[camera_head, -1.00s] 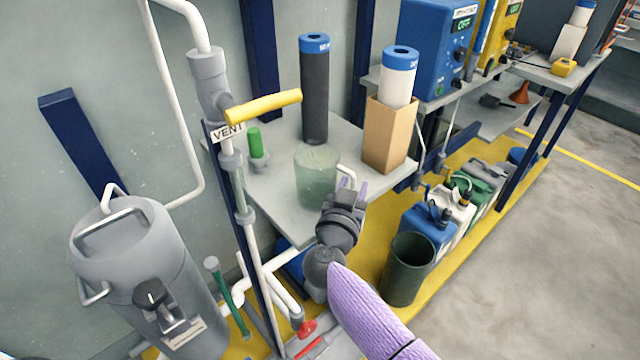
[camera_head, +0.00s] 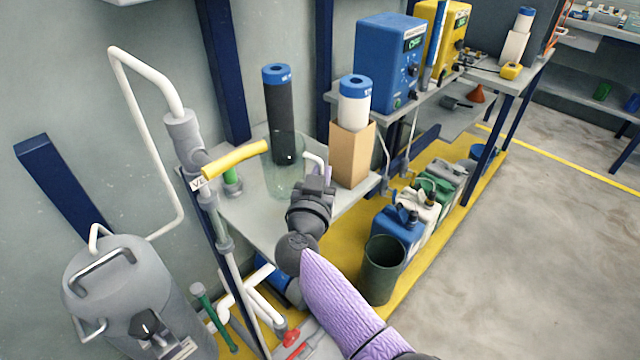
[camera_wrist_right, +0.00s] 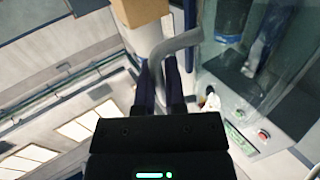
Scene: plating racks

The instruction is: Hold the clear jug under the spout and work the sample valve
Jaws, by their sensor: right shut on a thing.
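The clear jug (camera_head: 284,172) is upright in the head view, in front of the dark blue-capped cylinder. My right gripper (camera_head: 318,172) is shut on its handle, on the jug's right side. The wrist view shows the curved handle (camera_wrist_right: 178,44) at the fingertips and the see-through jug wall (camera_wrist_right: 225,75) beside it. A yellow-handled valve (camera_head: 236,158) sits on the grey pipe left of the jug, with a label partly hidden. The jug is apart from this handle in the picture. I cannot make out a spout opening. My left gripper is not in view.
A grey tank (camera_head: 125,290) stands left. A red-handled valve (camera_head: 291,338) is low down. A dark bin (camera_head: 382,270) and cans stand right.

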